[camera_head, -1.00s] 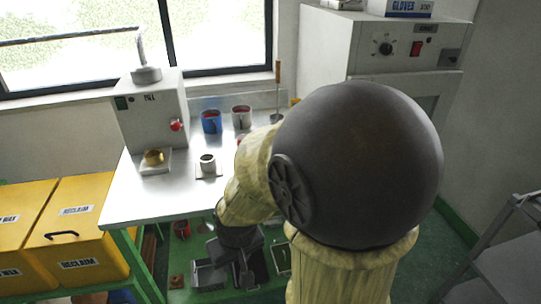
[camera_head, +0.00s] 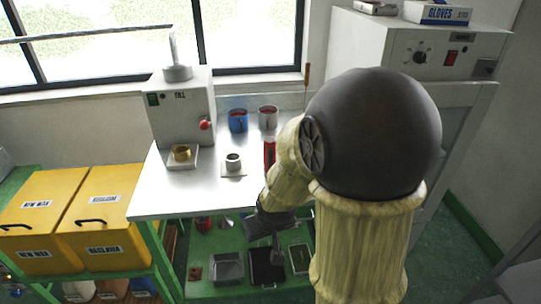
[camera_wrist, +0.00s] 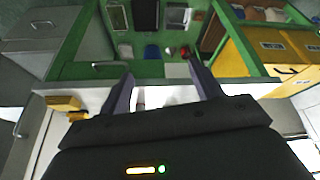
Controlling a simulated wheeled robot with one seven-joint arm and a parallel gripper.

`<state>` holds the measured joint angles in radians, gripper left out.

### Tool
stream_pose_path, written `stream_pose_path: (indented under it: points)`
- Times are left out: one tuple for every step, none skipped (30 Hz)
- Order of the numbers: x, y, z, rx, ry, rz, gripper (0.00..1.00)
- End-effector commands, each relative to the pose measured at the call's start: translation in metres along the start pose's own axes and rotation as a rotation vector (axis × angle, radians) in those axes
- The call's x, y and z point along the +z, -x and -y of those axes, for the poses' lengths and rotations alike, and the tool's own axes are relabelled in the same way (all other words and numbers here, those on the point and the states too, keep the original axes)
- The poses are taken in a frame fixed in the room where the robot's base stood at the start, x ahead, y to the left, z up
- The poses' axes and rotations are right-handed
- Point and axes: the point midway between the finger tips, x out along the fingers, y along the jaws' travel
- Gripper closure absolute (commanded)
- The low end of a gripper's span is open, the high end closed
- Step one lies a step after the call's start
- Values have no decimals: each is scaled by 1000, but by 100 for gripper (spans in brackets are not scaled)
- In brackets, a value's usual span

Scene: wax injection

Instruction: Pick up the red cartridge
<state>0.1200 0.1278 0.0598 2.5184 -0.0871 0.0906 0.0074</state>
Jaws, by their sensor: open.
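The red cartridge (camera_head: 269,152), a slim upright red cylinder, stands on the steel tabletop (camera_head: 185,203) in the head view, right of the small metal cup. My forearm partly covers the table beside it. My gripper (camera_head: 275,243) hangs in front of the table's front edge, lower than the top and apart from the cartridge. In the wrist view my gripper (camera_wrist: 162,88) has its two fingers spread wide, with nothing held between them. I cannot make out the cartridge surely in the wrist view.
A blue mug (camera_head: 237,121), a grey mug (camera_head: 268,117), a small metal cup (camera_head: 233,161) and the fill machine (camera_head: 183,118) with a brass cup (camera_head: 181,152) share the tabletop. Trays (camera_head: 228,268) lie on the green lower shelf. Yellow bins (camera_head: 105,215) stand left, a grey oven (camera_head: 420,50) right.

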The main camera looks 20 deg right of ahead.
Motion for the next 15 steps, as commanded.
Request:
stream_pose_path:
  points:
    - [-19,2,-11,6,-2,-43,35]
    - [-30,0,-17,9,0,-78,35]
    - [-44,-2,-25,12,4,-124,35]
    - [-55,-4,-31,13,5,-161,35]
    - [-64,-6,-37,14,6,-196,35]
    - [-78,-7,-45,14,7,-246,35]
    - [-87,-8,-51,15,5,-282,35]
    - [-96,-9,-57,14,3,-320,35]
    - [-107,-9,-66,14,0,-371,35]
    - [-116,-9,-72,13,-4,-411,35]
    - [-124,-8,-79,13,-10,-450,35]
    - [-134,-7,-87,13,-18,-503,35]
    - [-141,-6,-94,14,-24,-542,35]
    - [-148,-4,-100,14,-29,-581,35]
    - [-155,-2,-108,16,-40,-627,35]
